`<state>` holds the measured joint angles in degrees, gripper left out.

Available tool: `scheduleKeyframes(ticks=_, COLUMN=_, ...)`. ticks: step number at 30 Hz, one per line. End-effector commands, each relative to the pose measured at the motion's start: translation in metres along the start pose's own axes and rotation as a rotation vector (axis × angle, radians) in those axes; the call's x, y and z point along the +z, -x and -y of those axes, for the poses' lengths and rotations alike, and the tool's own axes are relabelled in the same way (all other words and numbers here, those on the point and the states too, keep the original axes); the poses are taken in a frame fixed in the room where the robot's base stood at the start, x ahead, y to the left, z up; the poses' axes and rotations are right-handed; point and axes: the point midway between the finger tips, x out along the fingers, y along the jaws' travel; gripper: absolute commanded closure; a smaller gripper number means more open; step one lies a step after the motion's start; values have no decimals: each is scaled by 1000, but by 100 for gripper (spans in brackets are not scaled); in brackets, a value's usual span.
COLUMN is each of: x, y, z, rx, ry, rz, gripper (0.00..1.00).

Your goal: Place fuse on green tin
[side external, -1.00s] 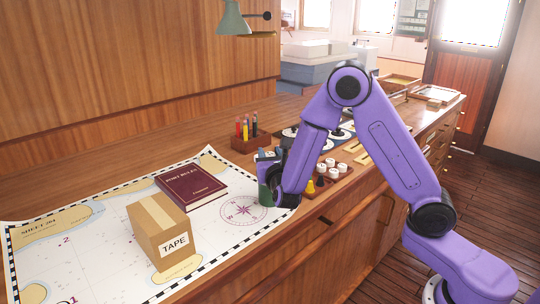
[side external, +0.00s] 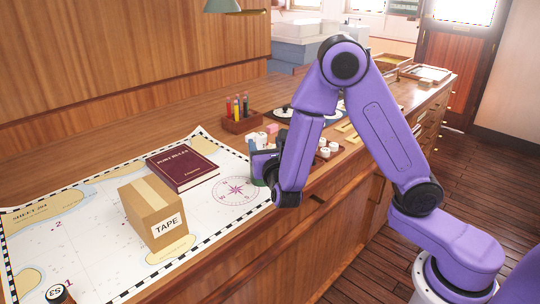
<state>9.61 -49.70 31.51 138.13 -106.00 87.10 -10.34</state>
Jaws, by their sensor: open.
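My gripper (side external: 262,160) is low over the right edge of the chart, seen from the side, with its jaws open. A dark green shape, likely the green tin (side external: 257,182), shows just below and beside the jaws. Most of it is hidden by my gripper and wrist, and I cannot tell whether they touch. I cannot make out the fuse for certain. A small white piece (side external: 261,139) and a pink piece (side external: 272,129) show just behind the gripper. I cannot tell what either one is.
A tape box (side external: 153,212) and a maroon book (side external: 183,166) lie on the chart (side external: 90,220), left of my gripper. A pen holder (side external: 242,122) stands behind. A rack of white pieces (side external: 328,149) is to the right. A round-topped object (side external: 57,293) is at lower left.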

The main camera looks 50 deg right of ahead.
Motion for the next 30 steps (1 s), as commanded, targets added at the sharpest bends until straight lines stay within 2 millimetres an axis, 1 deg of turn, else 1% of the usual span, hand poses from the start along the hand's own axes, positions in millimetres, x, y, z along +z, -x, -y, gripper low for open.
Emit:
scheduleKeyframes(ticks=1, x=0, y=11, z=-2, rx=6, ry=1, rz=-1, gripper=36)
scheduleKeyframes(ticks=3, x=0, y=23, z=-1, rx=6, ry=2, rz=0, gripper=36)
scheduleKeyframes(ticks=6, x=0, y=37, z=-1, rx=3, ry=1, rz=0, gripper=36)
scheduleKeyframes(ticks=9, x=0, y=46, z=-1, rx=2, ry=1, rz=0, gripper=36)
scheduleKeyframes(ticks=13, x=0, y=52, z=0, rx=1, ry=0, rz=0, gripper=36)
scheduleKeyframes(ticks=17, x=0, y=53, z=1, rx=-3, ry=-3, rz=-2, gripper=36)
scheduleKeyframes(ticks=19, x=1, y=52, z=7, rx=-25, ry=-20, rz=-13, gripper=36)
scheduleKeyframes(ticks=20, x=2, y=52, z=11, rx=-42, ry=-33, rz=-22, gripper=36)
scheduleKeyframes(ticks=23, x=3, y=54, z=35, rx=-134, ry=-110, rz=-83, gripper=36)
scheduleKeyframes(ticks=25, x=2, y=59, z=59, rx=-226, ry=-191, rz=-150, gripper=36)
scheduleKeyframes(ticks=27, x=-3, y=68, z=83, rx=-325, ry=-289, rz=-237, gripper=36)
scheduleKeyframes(ticks=29, x=-9, y=80, z=102, rx=-410, ry=-375, rz=-317, gripper=36)
scheduleKeyframes(ticks=30, x=-13, y=89, z=113, rx=-464, ry=-433, rz=-374, gripper=36)
